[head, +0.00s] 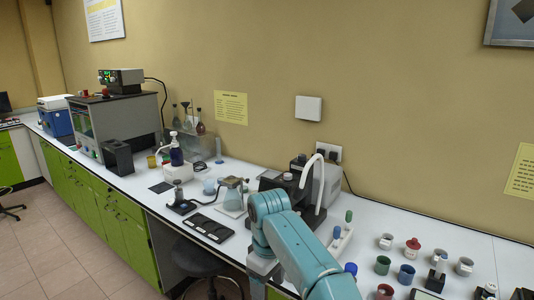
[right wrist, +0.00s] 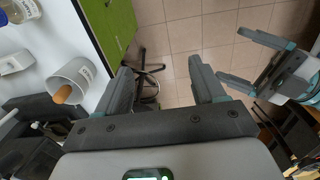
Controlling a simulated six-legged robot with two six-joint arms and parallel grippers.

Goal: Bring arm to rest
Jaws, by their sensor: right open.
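My teal right arm (head: 295,240) rises from the bottom of the head view, bent at the counter's front edge. Its gripper is hidden in that view. In the right wrist view my right gripper (right wrist: 160,66) is open, with nothing between its dark fingers; tiled floor and a stool base show beyond them. My left gripper (right wrist: 229,54) shows at the right of the same view, its two fingers apart and empty, over the floor. The left arm does not show in the head view.
A stool (head: 200,258) stands by the green cabinets (head: 100,208).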

